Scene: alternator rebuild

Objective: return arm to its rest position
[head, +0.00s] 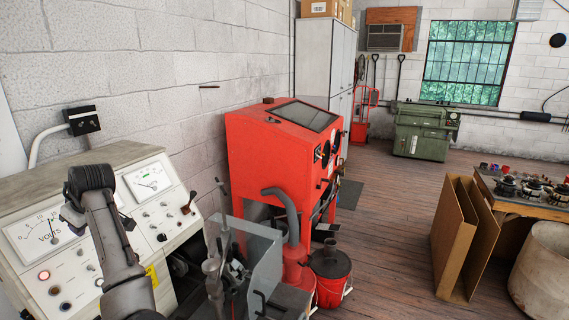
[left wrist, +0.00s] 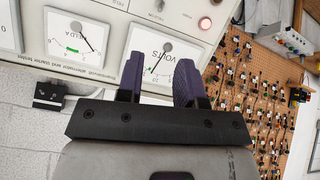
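My left arm (head: 122,262) rises from the bottom left of the head view, in front of the white tester panel. Its wrist end bends over the panel, and the left gripper (left wrist: 160,72) points at the panel's face. In the left wrist view its two purple fingers stand apart with nothing held between them. The volts meter (left wrist: 166,50) shows behind and between the fingers. In the head view the fingers are mostly hidden by the wrist. I cannot tell whether they touch the panel. My right gripper is in neither view.
The tester (head: 145,210) has dials, knobs and lamps. A red blast cabinet (head: 262,150) and a red bucket (head: 331,286) stand to its right. Cardboard (head: 456,240) leans near a workbench (head: 510,201) at right. The wooden floor between is clear. A pegboard (left wrist: 262,105) shows in the left wrist view.

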